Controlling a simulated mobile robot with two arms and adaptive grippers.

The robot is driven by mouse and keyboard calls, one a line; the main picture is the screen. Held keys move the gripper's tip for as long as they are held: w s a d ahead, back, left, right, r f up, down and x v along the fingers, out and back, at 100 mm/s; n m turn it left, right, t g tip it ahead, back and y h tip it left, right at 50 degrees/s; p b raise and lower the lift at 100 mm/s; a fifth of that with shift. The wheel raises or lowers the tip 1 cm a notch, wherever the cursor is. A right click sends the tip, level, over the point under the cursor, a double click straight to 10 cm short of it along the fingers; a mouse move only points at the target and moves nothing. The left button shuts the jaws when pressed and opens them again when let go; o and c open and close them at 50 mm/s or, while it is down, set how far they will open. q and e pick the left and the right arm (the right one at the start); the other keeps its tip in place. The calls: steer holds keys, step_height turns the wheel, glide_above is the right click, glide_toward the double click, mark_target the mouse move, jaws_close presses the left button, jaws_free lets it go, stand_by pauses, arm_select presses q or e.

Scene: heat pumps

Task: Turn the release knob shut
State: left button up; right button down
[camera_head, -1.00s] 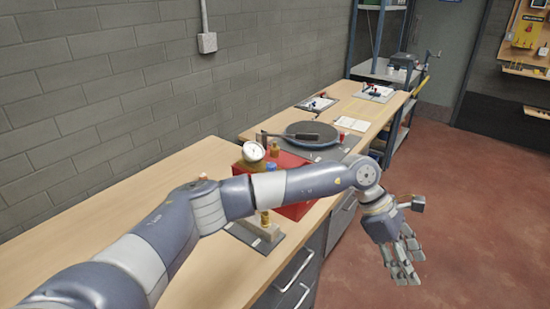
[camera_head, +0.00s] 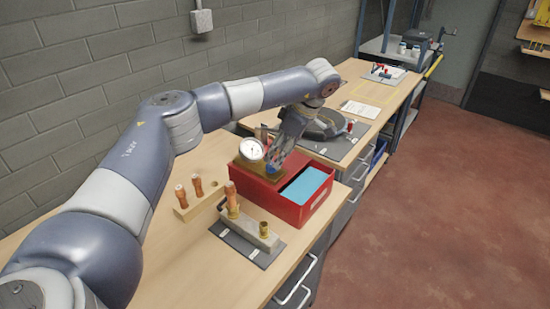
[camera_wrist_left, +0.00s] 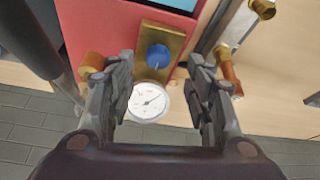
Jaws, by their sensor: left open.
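The blue release knob (camera_wrist_left: 158,55) sits on a brass block (camera_wrist_left: 170,40) on the red box (camera_wrist_left: 95,30) in the left wrist view. A white round gauge (camera_wrist_left: 148,102) is beside it; the gauge also shows in the head view (camera_head: 251,149). My left gripper (camera_wrist_left: 160,65) is open, its two fingers on either side of the knob in that view, with gaps between. In the head view the left gripper (camera_head: 281,152) points down over the brass block and largely hides the knob. I cannot tell how far above the knob the fingertips are. My right gripper is not seen.
The red box (camera_head: 300,214) has an open-topped section with a light blue interior. The wall is at the left.

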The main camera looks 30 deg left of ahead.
mark_target(271, 168)
arm_select(q)
steer(key=x, duration=0.3)
steer(key=shift+w+a+p, duration=0.1)
steer(key=shift+w+p, duration=0.05)
steer(key=shift+p, duration=0.2)
steer(key=shift+a+f, duration=0.2)
steer(key=shift+f, duration=0.6)
steer(key=shift+a+f, duration=0.1)
steer(key=c, duration=0.9)
steer(key=shift+c, duration=0.9)
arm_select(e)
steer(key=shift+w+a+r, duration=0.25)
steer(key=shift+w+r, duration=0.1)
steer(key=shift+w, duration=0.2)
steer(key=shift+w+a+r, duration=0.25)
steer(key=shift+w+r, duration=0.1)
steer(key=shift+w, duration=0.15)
